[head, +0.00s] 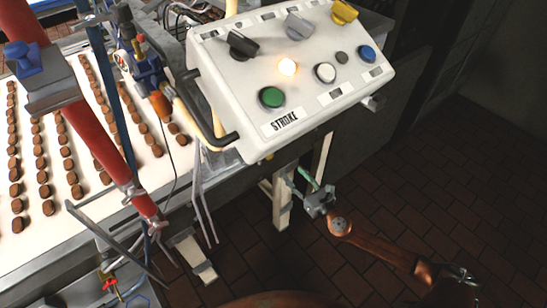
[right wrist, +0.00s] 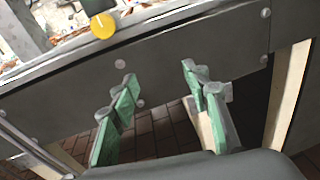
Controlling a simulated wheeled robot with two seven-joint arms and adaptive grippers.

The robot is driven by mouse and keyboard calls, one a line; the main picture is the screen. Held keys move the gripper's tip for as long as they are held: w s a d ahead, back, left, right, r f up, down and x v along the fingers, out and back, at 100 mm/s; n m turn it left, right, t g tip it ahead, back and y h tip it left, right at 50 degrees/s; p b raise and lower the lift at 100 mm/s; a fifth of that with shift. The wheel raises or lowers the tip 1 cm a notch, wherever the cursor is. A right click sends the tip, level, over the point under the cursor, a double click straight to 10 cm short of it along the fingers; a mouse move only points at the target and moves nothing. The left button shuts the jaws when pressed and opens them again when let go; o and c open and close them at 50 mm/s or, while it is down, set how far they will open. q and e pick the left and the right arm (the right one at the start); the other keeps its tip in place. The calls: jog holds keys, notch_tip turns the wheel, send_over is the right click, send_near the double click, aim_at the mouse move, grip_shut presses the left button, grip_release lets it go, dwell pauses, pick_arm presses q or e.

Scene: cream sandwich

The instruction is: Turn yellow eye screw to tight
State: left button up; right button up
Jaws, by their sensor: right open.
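A round yellow piece (right wrist: 103,26) shows in the right wrist view at the upper left, against the edge of the grey metal frame; I take it to be the yellow eye screw, but its eye cannot be made out. My right gripper (head: 306,178) is below the control box in the head view. Its two green-padded fingers (right wrist: 158,82) are spread and empty in the right wrist view, pointing at the grey metal side. The yellow piece is apart from the fingers, beyond and left of them. I cannot pick it out surely in the head view. My left gripper is not in view.
A white control box (head: 225,85) with knobs, including a yellow one (head: 345,12), overhangs my right gripper. A conveyor (head: 105,125) with rows of brown sweets is at left, with red and blue posts. The brick floor (head: 450,180) at right is clear.

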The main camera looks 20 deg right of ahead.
aim_at(270, 156)
jog(key=s+a+r+n+y, duration=0.2)
jog(key=a+r+n, duration=0.25)
jog(key=r, duration=0.25)
jog(key=shift+t, duration=0.3)
jog(key=x, duration=0.6)
jog(key=shift+w+a, duration=0.15)
jog(key=shift+a, duration=0.1)
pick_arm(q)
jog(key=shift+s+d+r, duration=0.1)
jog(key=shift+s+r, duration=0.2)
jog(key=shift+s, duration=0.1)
pick_arm(e)
jog(key=shift+w+a+f, duration=0.1)
jog(key=shift+w+a, duration=0.1)
jog(key=shift+w, duration=0.45)
jog(key=shift+c, duration=0.2)
jog(key=c, duration=1.1)
